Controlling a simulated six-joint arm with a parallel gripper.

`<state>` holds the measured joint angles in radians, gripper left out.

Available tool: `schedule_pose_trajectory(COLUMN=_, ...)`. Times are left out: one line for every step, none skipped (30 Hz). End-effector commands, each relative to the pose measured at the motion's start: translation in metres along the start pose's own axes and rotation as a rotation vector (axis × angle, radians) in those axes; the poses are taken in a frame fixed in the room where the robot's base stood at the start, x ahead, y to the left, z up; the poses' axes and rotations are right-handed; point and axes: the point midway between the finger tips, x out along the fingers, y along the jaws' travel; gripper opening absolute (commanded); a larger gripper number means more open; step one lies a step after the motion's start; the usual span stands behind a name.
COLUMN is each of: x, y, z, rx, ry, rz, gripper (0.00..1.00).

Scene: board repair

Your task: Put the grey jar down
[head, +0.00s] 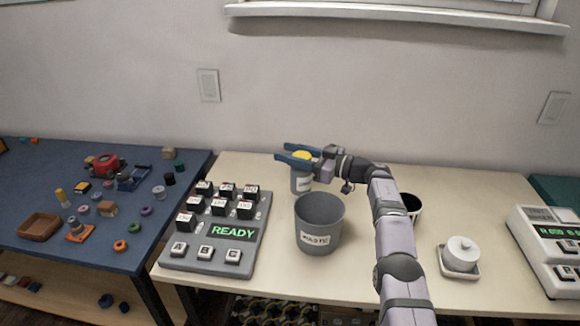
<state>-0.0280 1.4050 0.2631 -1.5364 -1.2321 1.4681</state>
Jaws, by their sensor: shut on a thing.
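The grey jar (300,178), with a yellow top and a white label on its side, is upright near the back of the pale table (240,170). It stands behind the grey waste bin (318,235) in the view. My gripper (295,156), with blue fingers, is shut on the jar near its top, one finger on each side. The jar's lower edge is close to the bin's rim in the picture, and I cannot tell whether its base touches the table.
A key panel (230,231) reading "READY" lies left of the bin. A dark cup (411,205) is partly behind my arm. A white lidded pot (461,252) on a dish and another panel (554,246) stand to the right. The blue table (180,245) at left holds small parts.

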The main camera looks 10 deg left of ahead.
Motion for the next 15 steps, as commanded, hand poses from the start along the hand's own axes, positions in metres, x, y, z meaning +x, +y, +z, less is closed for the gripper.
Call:
schedule_pose_trajectory(x=0.000, y=0.000, z=0.006, rx=0.000, ry=0.002, rz=0.000, gripper=0.00)
schedule_pose_trajectory(x=0.000, y=0.000, z=0.010, rx=0.000, ry=0.001, rz=0.000, gripper=0.00)
schedule_pose_trajectory(x=0.000, y=0.000, z=0.014, rx=0.000, ry=0.001, rz=0.000, gripper=0.00)
schedule_pose_trajectory(x=0.000, y=0.000, z=0.017, rx=0.002, ry=0.001, rz=0.000, gripper=0.00)
schedule_pose_trajectory(x=0.000, y=0.000, z=0.021, rx=0.004, ry=0.001, rz=0.000, gripper=0.00)
schedule_pose_trajectory(x=0.000, y=0.000, z=0.025, rx=0.003, ry=0.001, rz=0.000, gripper=0.00)
schedule_pose_trajectory(x=0.000, y=0.000, z=0.028, rx=0.002, ry=0.002, rz=0.000, gripper=0.00)
schedule_pose_trajectory(x=0.000, y=0.000, z=0.030, rx=0.001, ry=0.002, rz=0.000, gripper=0.00)
schedule_pose_trajectory(x=0.000, y=0.000, z=0.032, rx=0.001, ry=0.002, rz=0.000, gripper=0.00)
schedule_pose_trajectory(x=0.000, y=0.000, z=0.033, rx=0.000, ry=0.002, rz=0.000, gripper=0.00)
schedule_pose_trajectory(x=0.000, y=0.000, z=0.033, rx=0.000, ry=0.002, rz=0.000, gripper=0.00)
schedule_pose_trajectory(x=0.000, y=0.000, z=0.033, rx=-0.001, ry=0.002, rz=0.000, gripper=0.00)
schedule_pose_trajectory(x=0.000, y=0.000, z=0.033, rx=-0.001, ry=0.002, rz=0.000, gripper=0.00)
schedule_pose_trajectory(x=0.000, y=0.000, z=0.033, rx=-0.001, ry=0.002, rz=0.000, gripper=0.00)
schedule_pose_trajectory(x=0.000, y=0.000, z=0.033, rx=-0.001, ry=0.002, rz=0.000, gripper=0.00)
